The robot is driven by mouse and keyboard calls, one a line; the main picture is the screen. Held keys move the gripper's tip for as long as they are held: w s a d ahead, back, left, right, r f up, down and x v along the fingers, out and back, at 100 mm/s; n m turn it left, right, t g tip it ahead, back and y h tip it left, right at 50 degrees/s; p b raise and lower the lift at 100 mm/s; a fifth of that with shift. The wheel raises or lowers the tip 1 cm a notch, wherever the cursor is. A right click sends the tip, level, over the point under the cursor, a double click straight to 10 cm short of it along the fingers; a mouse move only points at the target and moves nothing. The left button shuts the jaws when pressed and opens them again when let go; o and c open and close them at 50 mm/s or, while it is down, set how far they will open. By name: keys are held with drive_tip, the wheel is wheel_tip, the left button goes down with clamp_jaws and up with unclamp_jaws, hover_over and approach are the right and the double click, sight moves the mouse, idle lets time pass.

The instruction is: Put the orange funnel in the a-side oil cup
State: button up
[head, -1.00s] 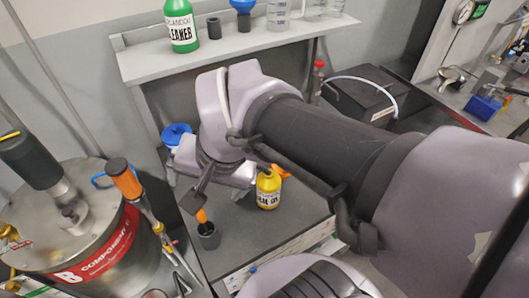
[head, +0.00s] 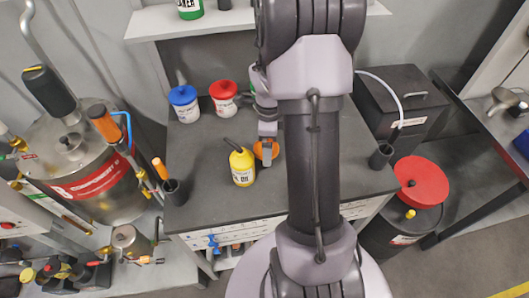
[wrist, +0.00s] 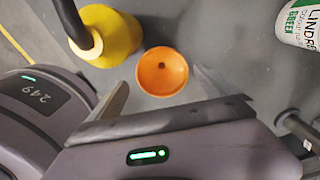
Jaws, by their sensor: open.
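The orange funnel (head: 265,149) stands on the dark tabletop just right of a yellow oil bottle (head: 242,168). In the wrist view the funnel (wrist: 162,71) shows its wide mouth and a dark hole in the middle. My gripper (head: 267,134) is open and empty, right behind the funnel in the head view. In the wrist view the fingers of my gripper (wrist: 162,90) lie either side of the funnel's near edge; I cannot tell if they touch it. One black cup (head: 174,191) is at the table's left edge, another (head: 380,155) at its right. No A label is readable on either.
The yellow bottle (wrist: 110,38) is close to the left finger, and a white container (wrist: 300,22) is at the upper right. Blue-lidded (head: 184,103) and red-lidded (head: 223,97) tubs stand behind. A black box (head: 401,103) is at the right. The table's left front is clear.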

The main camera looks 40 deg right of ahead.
drive_tip(key=f, duration=0.2)
drive_tip(key=f+b, duration=0.1)
drive_tip(key=f, duration=0.1)
drive_tip(key=w+f+b, duration=0.1)
drive_tip(key=f, duration=0.1)
drive_tip(key=shift+a, duration=0.1)
drive_tip(key=shift+s+r, duration=0.1)
drive_tip(key=shift+r, duration=0.05)
drive_tip(key=shift+c, duration=0.2)
